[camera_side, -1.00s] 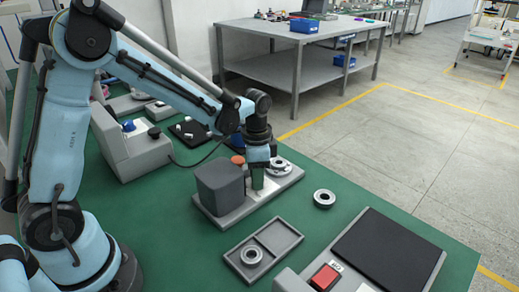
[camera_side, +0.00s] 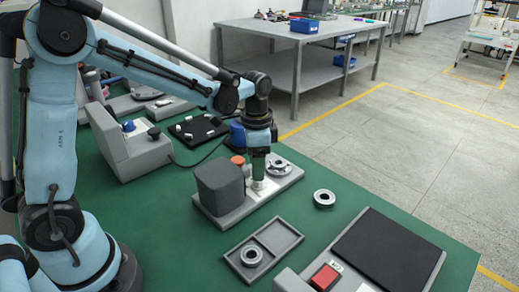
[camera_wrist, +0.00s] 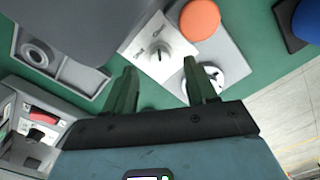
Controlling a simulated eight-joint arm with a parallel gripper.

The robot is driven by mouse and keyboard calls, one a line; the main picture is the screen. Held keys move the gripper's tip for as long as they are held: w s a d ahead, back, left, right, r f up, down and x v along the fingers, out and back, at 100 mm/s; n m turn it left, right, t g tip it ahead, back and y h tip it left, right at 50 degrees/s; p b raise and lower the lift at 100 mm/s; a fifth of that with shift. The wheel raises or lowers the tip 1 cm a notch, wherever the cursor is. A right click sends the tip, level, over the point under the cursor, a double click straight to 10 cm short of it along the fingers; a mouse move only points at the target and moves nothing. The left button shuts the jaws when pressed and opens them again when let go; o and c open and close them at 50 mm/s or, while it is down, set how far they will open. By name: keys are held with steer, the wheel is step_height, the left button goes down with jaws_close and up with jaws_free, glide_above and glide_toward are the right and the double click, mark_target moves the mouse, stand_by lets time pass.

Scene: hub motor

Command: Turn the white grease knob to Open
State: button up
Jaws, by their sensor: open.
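The white grease knob (camera_wrist: 159,52) stands on a white labelled plate (camera_wrist: 136,38) in the wrist view, with a dark mark on its top. The label words are too small to read surely. My gripper (camera_wrist: 159,64) is open and empty, its two green fingers spread to either side of the knob in this view, apparently apart from it. In the side view my gripper (camera_side: 258,176) points down above the white plate beside the dark grey housing (camera_side: 220,184), and the knob is hard to make out there.
An orange cap (camera_wrist: 200,19) sits close to the knob, also seen in the side view (camera_side: 238,159). A metal hub (camera_side: 279,168) is on the same grey base. A loose ring (camera_side: 324,198) and a grey tray (camera_side: 236,258) lie nearby. Green table is clear between them.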

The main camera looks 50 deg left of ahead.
step_height(320, 180, up, 8)
stand_by(0.4)
steer(key=shift+r, duration=0.1)
steer(key=s+n+t, duration=0.1)
steer(key=s, duration=0.1)
steer(key=s+r+n+t, duration=0.1)
steer(key=s, duration=0.2)
steer(key=shift+r+n+t, duration=0.2)
steer(key=shift+n+t, duration=0.2)
steer(key=s+n+t, duration=0.1)
steer(key=s, duration=0.1)
steer(key=s+f+n+t, duration=0.1)
steer(key=s+n+t, duration=0.1)
steer(key=shift+s+f, duration=0.15)
steer(key=shift+s, duration=0.2)
steer(key=shift+s+f+n+t, duration=0.55)
steer(key=shift+s+n+t, duration=0.15)
